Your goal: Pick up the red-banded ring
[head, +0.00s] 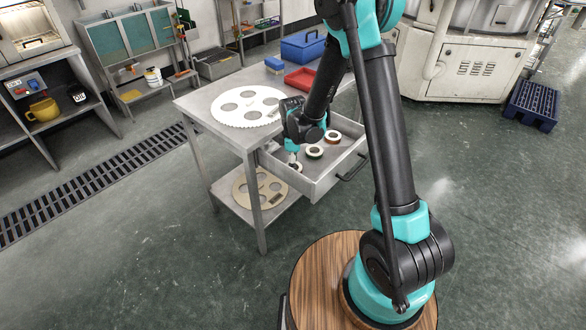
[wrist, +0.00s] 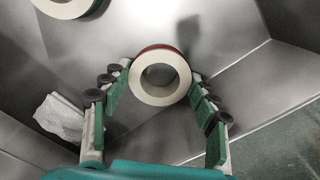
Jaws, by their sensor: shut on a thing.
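The red-banded ring (wrist: 141,88) has a pale face, a round hole and a dark red band on its edge. In the wrist view it sits between the two fingers of my gripper (wrist: 160,92), which is shut on it. In the head view my gripper (head: 293,160) is down inside the open drawer, at its left part, and a pale ring edge (head: 297,167) shows by the fingertips. I cannot tell whether the ring is clear of the drawer floor.
A dark-green-banded ring (head: 314,152) and a reddish-brown-banded ring (head: 332,137) lie in the metal drawer (head: 330,173). A crumpled white cloth (wrist: 60,118) lies in it too. The table top bears a toothed disc (head: 246,118), a red tray (head: 301,79) and a blue box (head: 302,46).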

